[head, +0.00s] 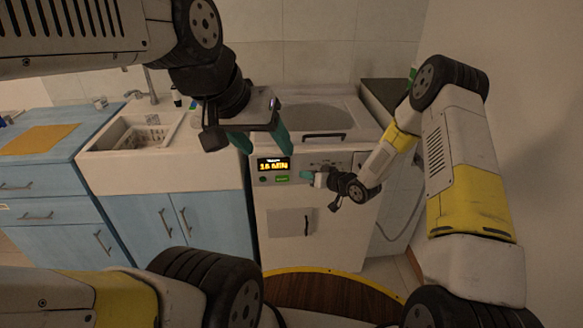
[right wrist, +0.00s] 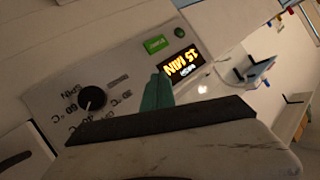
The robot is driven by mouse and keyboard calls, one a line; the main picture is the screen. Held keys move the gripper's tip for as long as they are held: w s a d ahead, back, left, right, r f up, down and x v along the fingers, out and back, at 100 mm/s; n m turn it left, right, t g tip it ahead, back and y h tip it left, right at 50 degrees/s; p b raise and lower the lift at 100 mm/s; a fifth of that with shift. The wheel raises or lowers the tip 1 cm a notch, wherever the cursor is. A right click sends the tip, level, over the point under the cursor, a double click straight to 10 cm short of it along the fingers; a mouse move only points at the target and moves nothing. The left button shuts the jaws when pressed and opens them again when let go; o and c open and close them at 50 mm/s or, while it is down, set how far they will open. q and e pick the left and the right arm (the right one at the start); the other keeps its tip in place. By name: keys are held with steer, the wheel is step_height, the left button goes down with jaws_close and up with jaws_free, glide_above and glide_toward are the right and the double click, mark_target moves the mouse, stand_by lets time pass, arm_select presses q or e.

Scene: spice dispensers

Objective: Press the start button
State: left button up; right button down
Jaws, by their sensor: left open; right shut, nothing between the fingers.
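The start button appears to be the small green rectangle (head: 281,178) on the white washing machine's front panel, under a lit display (head: 273,164) with yellow minute digits. It also shows in the right wrist view (right wrist: 157,44), its lettering too small to read surely. My right gripper (head: 307,176) is shut and empty, its teal fingertips just right of the green button. In the right wrist view the shut fingertips (right wrist: 157,88) point at the panel near the button and display; I cannot tell whether they touch. My left gripper (head: 261,146) is open and empty, above and in front of the panel.
A black dial (right wrist: 92,98) sits on the panel in the right wrist view. The white washing machine (head: 285,222) has a dark top handle (head: 324,136). A sink (head: 135,132) and blue cabinets (head: 165,228) stand left.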

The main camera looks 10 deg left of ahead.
steer(key=s+a+f+y, duration=0.3)
steer(key=s+a+f, duration=0.2)
steer(key=f, duration=0.3)
steer(key=shift+s+a+m+y, duration=0.3)
steer(key=shift+s+a+m, duration=0.1)
steer(key=shift+s, duration=0.4)
steer(key=shift+w, duration=0.15)
glide_toward(277, 180)
steer(key=shift+s+a+x, duration=0.1)
steer(key=shift+s+x, duration=0.1)
steer(key=shift+x, duration=1)
steer(key=shift+s+a+x, duration=0.1)
steer(key=shift+s+x, duration=0.1)
steer(key=shift+x, duration=0.95)
steer(key=shift+w, duration=0.15)
steer(key=shift+w+a, duration=0.1)
steer(key=shift+w, duration=0.2)
steer(key=shift+w+a, duration=0.1)
steer(key=shift+w, duration=0.25)
steer(key=shift+s, duration=0.75)
